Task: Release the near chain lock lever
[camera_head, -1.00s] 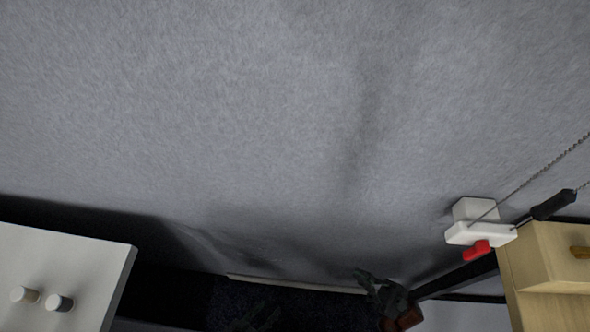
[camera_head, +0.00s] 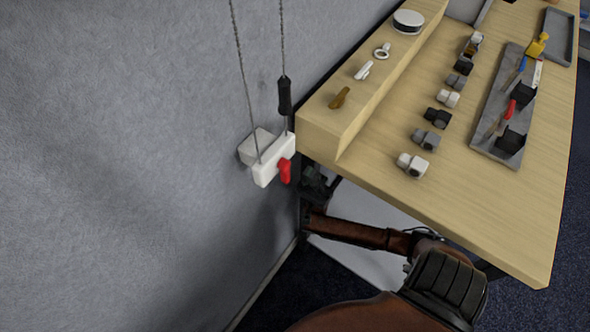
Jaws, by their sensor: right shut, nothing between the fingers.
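The chain lock is a white block (camera_head: 272,162) on the grey wall, left of the table corner. Its red lever (camera_head: 285,171) sticks out on the lower right of the block and points down. Two chains (camera_head: 244,85) run up from the lock, and one carries a black grip (camera_head: 285,96). My right gripper (camera_head: 308,181) is dark, small and partly in shadow just right of the red lever, under the table corner. It is shut and empty. I cannot tell whether it touches the lever. My left gripper is out of view.
The wooden table (camera_head: 440,205) fills the right, its raised shelf (camera_head: 360,110) ending close to the lock. Several small camera-like blocks (camera_head: 411,164) and a grey tray (camera_head: 484,135) with tools lie on it. The wall left of the lock is bare.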

